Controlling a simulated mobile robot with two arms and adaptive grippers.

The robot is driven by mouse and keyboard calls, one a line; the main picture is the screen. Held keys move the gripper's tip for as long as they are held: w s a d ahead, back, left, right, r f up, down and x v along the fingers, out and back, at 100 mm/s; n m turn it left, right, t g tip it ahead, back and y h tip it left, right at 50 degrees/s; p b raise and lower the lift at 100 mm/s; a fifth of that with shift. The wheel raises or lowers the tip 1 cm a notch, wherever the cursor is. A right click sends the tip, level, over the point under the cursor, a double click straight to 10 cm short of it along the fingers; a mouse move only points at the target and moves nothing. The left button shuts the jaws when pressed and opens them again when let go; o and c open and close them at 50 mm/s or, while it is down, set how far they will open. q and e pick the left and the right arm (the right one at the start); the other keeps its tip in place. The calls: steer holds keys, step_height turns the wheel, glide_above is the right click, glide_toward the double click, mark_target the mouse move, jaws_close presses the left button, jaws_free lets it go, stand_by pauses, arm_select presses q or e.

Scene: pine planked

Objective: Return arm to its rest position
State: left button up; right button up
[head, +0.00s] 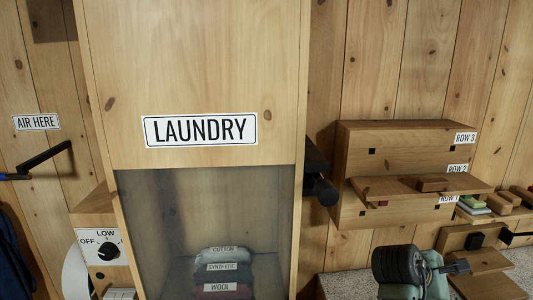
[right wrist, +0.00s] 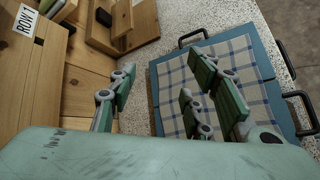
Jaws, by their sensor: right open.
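My right arm (head: 400,268) shows at the bottom right of the head view, below the wooden shelf unit. In the right wrist view my right gripper (right wrist: 165,72) has its green jointed fingers spread wide apart, with nothing between them. Behind the fingers is a blue tray (right wrist: 262,55) with a checked cloth (right wrist: 175,78) in it. I cannot tell how high the gripper is above it. My left arm and gripper are not in the head view.
A tall wooden laundry cabinet (head: 200,60) with a dark clear front fills the middle. A shelf unit (head: 400,145) with row labels is on the right wall. A dial panel (head: 103,247) and a black lever (head: 45,157) are at left. Speckled counter (head: 345,287) lies below the shelves.

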steer(key=s+a+f+m+t+y, duration=0.1)
steer(key=s+a+f+m+y, duration=0.2)
steer(key=s+f, duration=0.4)
steer(key=s+a+f+m+y, duration=0.1)
steer(key=s+a+f+m, duration=0.1)
steer(key=s+a+f, duration=0.45)
steer(key=s+a+f+m+g+y, duration=0.1)
steer(key=s+a+f+m+y, duration=0.3)
steer(key=s, duration=0.3)
steer(key=s+a+f+m+y, duration=0.2)
steer(key=s+a+f, duration=0.1)
steer(key=s+a, duration=0.35)
step_height(320, 180, down, 34)
steer(key=s+g+b, duration=0.2)
steer(key=b, duration=0.6)
steer(key=s+d+f+b, duration=0.1)
steer(key=s+f+b, duration=0.2)
steer(key=s+f, duration=0.5)
steer(key=s+d+f+g+b, duration=0.1)
steer(key=s+d+f+b, duration=0.1)
steer(key=s+f, duration=0.7)
step_height(320, 180, down, 6)
steer(key=shift+s+r+b, duration=0.1)
steer(key=shift+s+b, duration=0.05)
steer(key=shift+b, duration=0.55)
steer(key=shift+d, duration=0.1)
